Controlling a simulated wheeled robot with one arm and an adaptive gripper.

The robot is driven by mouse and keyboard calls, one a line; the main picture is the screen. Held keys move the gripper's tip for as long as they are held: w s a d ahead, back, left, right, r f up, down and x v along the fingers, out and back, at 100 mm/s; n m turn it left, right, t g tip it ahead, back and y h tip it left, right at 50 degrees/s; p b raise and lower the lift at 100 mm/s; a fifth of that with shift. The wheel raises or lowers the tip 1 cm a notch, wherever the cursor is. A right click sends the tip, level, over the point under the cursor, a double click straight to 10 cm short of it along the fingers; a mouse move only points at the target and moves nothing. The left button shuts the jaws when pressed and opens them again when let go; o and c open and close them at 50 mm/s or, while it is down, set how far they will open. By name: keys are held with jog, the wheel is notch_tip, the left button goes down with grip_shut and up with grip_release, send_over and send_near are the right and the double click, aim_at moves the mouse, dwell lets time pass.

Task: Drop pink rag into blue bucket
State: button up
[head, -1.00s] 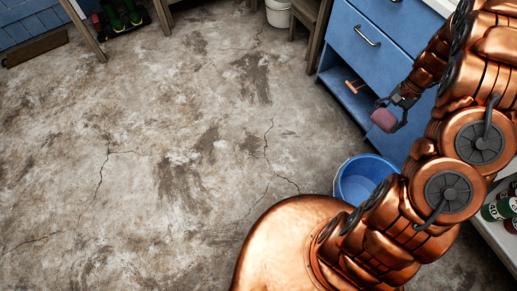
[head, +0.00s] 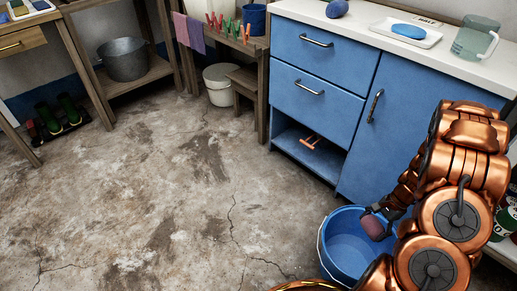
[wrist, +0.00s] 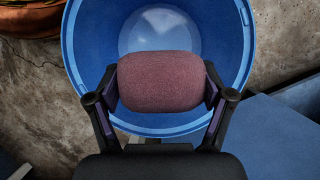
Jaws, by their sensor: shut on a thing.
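The pink rag (wrist: 160,82) is a rounded, dusky pink bundle held between the two fingers of my gripper (wrist: 160,88) in the wrist view. In the wrist view the bucket's rim (wrist: 245,45) surrounds the rag on the far side, and the visible inside looks empty. The rag appears above the opening; its exact height is unclear.
A blue cabinet (head: 385,130) with an open lower shelf stands just behind the bucket. A white pail (head: 218,85), a metal tub (head: 124,60) and green boots (head: 66,110) are farther back. The concrete floor (head: 150,210) left of the bucket is clear.

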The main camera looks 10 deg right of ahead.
jog(key=shift+s+d+f, duration=0.1)
jog(key=shift+s+f, duration=0.1)
jog(key=shift+f, duration=0.2)
notch_tip(320, 180, down, 6)
jog(key=b, duration=0.3)
jog(key=shift+r, duration=0.2)
jog(key=o, duration=0.9)
jog(key=shift+o, duration=0.2)
jog(key=v, duration=1.2)
